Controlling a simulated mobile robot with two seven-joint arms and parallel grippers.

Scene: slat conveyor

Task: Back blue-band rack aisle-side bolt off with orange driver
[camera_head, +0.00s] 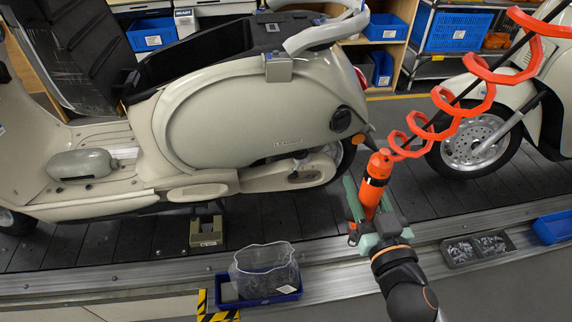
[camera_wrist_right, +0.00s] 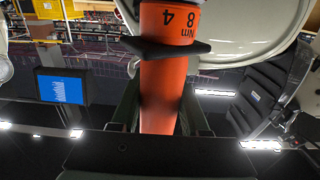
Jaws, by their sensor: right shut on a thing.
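My right gripper (camera_head: 367,204) is shut on the orange driver (camera_head: 377,170), which it holds upright beside the rear of the cream scooter (camera_head: 230,120). In the right wrist view the driver (camera_wrist_right: 165,80) shows a black collar and the marking "8 4 Nm". An orange coiled hose (camera_head: 475,95) runs from the driver's top to the upper right. A cream tubular rail (camera_head: 325,34) sits at the scooter's rear, with a grey metal bracket (camera_head: 279,67) below it. My left gripper is not in view.
A blue tray (camera_head: 228,304) with a clear bin (camera_head: 264,270) stands at the conveyor's front edge. A grey tray of small metal parts (camera_head: 478,248) and a blue bin (camera_head: 553,228) lie to the right. A second scooter (camera_head: 480,140) stands at right. Dark slats between the scooters are clear.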

